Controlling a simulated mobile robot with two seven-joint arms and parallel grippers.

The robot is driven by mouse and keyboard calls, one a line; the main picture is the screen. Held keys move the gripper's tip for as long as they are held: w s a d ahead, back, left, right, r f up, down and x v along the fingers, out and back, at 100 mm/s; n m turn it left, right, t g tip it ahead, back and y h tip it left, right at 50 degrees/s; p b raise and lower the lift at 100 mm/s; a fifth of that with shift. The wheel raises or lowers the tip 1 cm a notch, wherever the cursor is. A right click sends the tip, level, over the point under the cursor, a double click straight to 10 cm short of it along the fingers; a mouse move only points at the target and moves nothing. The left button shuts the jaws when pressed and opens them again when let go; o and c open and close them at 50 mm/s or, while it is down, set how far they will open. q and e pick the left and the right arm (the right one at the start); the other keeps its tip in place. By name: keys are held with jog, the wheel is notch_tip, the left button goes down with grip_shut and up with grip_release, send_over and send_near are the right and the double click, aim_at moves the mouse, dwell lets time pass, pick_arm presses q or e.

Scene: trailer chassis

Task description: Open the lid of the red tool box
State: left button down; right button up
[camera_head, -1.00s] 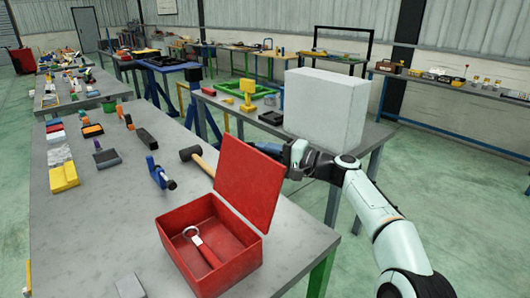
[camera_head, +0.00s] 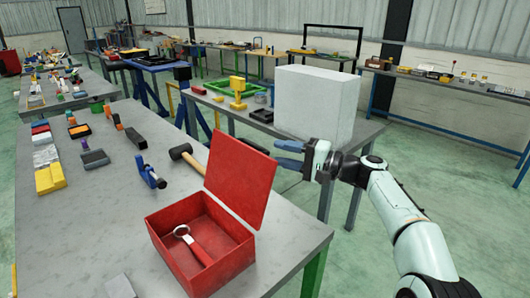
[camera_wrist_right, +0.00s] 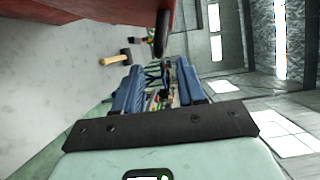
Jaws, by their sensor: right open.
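The red tool box (camera_head: 160,235) stands on the grey table near its right front corner. Its lid (camera_head: 238,178) is up, standing steeply open on the right side of the box. A tool with a ring end and a red handle (camera_head: 195,246) lies inside. My right gripper (camera_head: 278,155) is open and empty, to the right of the lid's upper edge and apart from it. In the right wrist view its two blue fingers (camera_wrist_right: 155,88) are spread, with red box surfaces at the top. My left gripper is not in view.
A wooden-handled mallet (camera_head: 187,156) lies behind the box and also shows in the right wrist view (camera_wrist_right: 116,58). A blue clamp-like tool (camera_head: 150,172) lies to its left. A large white block (camera_head: 315,103) stands on the table behind.

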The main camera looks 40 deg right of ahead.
jog(key=v, duration=0.5)
jog(key=shift+s+d, duration=0.25)
jog(key=shift+s, duration=0.1)
